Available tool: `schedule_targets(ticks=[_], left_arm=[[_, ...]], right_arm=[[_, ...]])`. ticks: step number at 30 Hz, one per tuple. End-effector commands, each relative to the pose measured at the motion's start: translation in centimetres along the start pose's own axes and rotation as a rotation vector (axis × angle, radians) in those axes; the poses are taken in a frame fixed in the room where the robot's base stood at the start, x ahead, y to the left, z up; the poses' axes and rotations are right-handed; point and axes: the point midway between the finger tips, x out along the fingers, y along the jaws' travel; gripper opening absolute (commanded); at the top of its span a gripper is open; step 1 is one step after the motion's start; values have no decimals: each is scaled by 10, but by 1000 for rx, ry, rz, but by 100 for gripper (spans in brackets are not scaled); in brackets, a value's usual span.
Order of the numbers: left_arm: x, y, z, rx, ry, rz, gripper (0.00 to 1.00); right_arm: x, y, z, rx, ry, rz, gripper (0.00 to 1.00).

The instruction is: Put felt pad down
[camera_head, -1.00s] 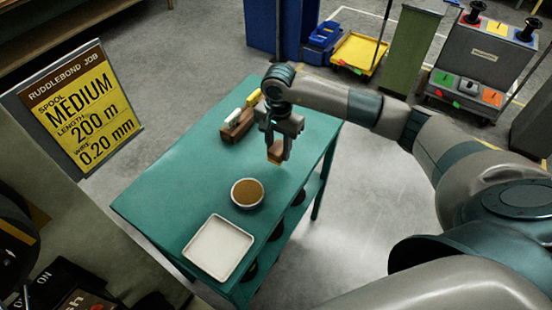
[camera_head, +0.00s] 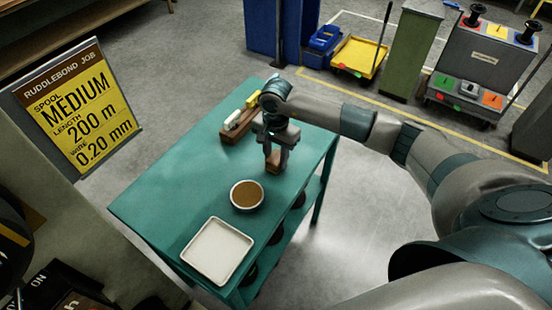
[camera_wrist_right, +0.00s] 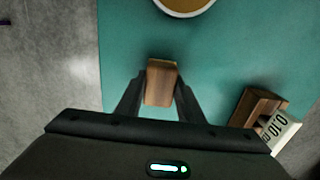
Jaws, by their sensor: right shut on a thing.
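My right gripper (camera_head: 273,160) is shut on a small brown, wood-looking block (camera_wrist_right: 161,82), which I take to be the felt pad. In the head view the block's lower end (camera_head: 272,169) is low over the teal table (camera_head: 170,190); I cannot tell whether it touches the top. The wrist view shows it between the two fingers; no separate felt layer can be made out. My left gripper is not in view.
A round white dish with brown contents (camera_head: 247,195) and a square white tray (camera_head: 217,250) stand nearer on the table. A wooden holder (camera_head: 238,131) with white and yellow pieces is behind-left of the gripper. The table's left part is clear. A yellow job sign (camera_head: 75,110) stands left.

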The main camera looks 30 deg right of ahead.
Motion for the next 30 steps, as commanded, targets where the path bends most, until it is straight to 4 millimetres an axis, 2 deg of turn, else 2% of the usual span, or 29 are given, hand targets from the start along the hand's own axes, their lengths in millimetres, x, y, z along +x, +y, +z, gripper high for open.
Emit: schedule_targets(ticks=[10,11,13,25,30], left_arm=[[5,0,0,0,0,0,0],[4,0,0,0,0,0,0],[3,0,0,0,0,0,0],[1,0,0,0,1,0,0],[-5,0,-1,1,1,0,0]], right_arm=[[3,0,0,0,1,0,16],[3,0,0,0,1,0,36],[2,0,0,0,1,0,53],[0,0,0,0,0,0,53],[-11,0,-1,-1,2,-1,53]])
